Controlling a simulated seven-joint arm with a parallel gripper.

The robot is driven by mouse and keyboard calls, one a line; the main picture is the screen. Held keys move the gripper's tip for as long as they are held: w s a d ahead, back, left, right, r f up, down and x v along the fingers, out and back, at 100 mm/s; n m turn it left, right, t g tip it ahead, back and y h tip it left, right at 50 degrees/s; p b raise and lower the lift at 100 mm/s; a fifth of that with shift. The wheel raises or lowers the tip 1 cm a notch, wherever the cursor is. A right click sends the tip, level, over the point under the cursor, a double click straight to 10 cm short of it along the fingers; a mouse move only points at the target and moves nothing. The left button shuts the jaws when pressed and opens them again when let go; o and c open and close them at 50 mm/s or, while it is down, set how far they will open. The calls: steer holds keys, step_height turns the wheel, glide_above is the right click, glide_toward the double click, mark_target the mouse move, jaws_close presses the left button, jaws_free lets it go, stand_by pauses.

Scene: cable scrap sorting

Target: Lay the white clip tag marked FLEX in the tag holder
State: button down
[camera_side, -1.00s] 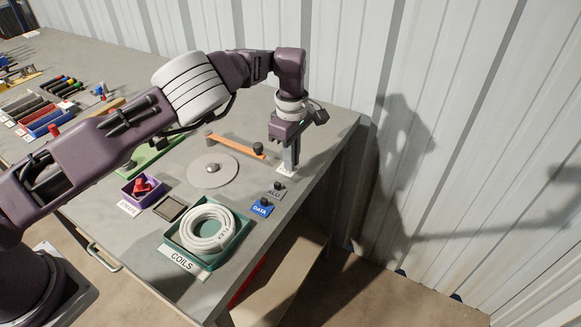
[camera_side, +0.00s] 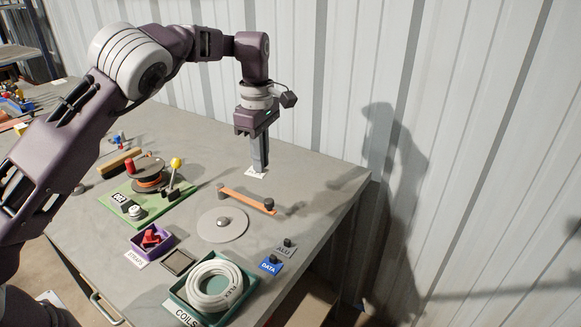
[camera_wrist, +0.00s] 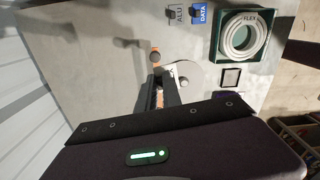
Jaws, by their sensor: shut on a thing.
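My gripper (camera_side: 258,165) is shut on the white tag (camera_side: 256,173), which hangs at its fingertips, tilted in the picture. It appears to be above the bench, behind the orange strip; its marking is too small to read. In the wrist view the fingers of my gripper (camera_wrist: 160,85) hide most of the tag. The small dark square frame, apparently the tag holder (camera_side: 178,262), lies empty between the purple bin and the coil tray. It also shows in the wrist view (camera_wrist: 231,77).
The green COILS tray (camera_side: 183,298) holds a white coil (camera_side: 212,286) marked FLEX. Blue DATA (camera_side: 270,264) and grey ALU (camera_side: 286,249) tags lie near the right edge. A round disc (camera_side: 222,225), orange strip (camera_side: 245,198) and purple bin (camera_side: 152,240) stand nearby.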

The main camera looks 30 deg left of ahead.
steer(key=s+a, duration=0.6)
steer(key=s, duration=0.1)
steer(key=m, duration=0.2)
glide_above(182, 260)
step_height(182, 260, down, 11)
steer(key=shift+r, duration=0.1)
steer(key=shift+f, duration=1.7)
steer(key=shift+f, duration=0.15)
steer(key=shift+f, duration=0.45)
steer(key=c, duration=1.4)
jaws_free()
steer(key=shift+c, duration=0.2)
